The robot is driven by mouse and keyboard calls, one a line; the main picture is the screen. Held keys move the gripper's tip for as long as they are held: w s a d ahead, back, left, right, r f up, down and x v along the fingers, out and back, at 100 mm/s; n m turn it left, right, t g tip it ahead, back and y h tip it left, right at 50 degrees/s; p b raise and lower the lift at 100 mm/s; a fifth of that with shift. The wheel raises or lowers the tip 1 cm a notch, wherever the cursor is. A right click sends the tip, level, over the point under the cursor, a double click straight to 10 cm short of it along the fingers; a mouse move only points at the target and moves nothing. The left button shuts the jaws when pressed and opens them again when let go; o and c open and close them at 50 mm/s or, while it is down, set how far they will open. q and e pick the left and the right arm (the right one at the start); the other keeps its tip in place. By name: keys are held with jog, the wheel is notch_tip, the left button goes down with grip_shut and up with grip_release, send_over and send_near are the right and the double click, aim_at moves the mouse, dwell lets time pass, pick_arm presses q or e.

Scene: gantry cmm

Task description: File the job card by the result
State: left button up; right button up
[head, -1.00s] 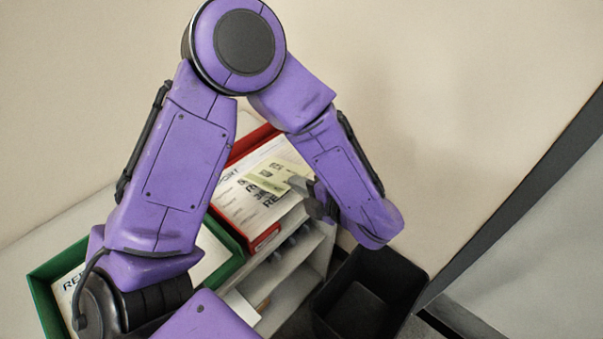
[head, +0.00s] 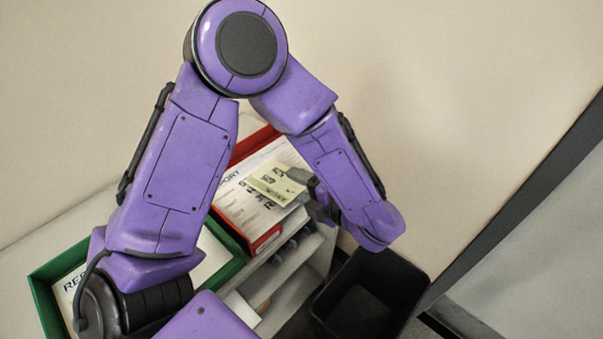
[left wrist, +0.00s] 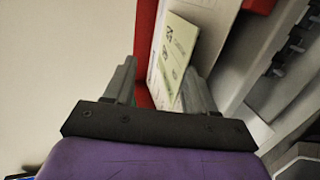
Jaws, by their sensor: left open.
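The job card (head: 275,183), pale yellow-green with dark print, lies over the white printed sheets in the red tray (head: 266,240). My left gripper (head: 309,190) is open at the card's right end, low over the tray's near right side. In the left wrist view the card (left wrist: 174,52) shows between the two spread fingers of the gripper (left wrist: 160,82), closer to the right finger, which overlaps its lower edge. I cannot tell whether a finger touches it. A green tray (head: 50,305) with a printed sheet stands to the left, partly hidden by my arm. My right gripper is out of view.
A black open bin (head: 370,295) stands to the right of the shelf unit (head: 300,262) that carries the trays. Beige wall lies behind. A dark edge strip runs down the right side.

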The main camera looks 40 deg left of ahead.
pick_arm(q)
jog(key=b+v, duration=0.1)
jog(key=v, duration=0.9)
jog(key=shift+d, duration=0.25)
jog(key=shift+r, duration=0.1)
jog(key=p+x, duration=0.1)
jog(key=x, duration=0.9)
jog(key=shift+a, duration=0.4)
jog(key=d+r+p, duration=0.3)
jog(key=r, duration=0.2)
jog(key=shift+s+d+p, duration=0.15)
jog(key=shift+d+p, duration=0.15)
jog(key=shift+f, duration=0.1)
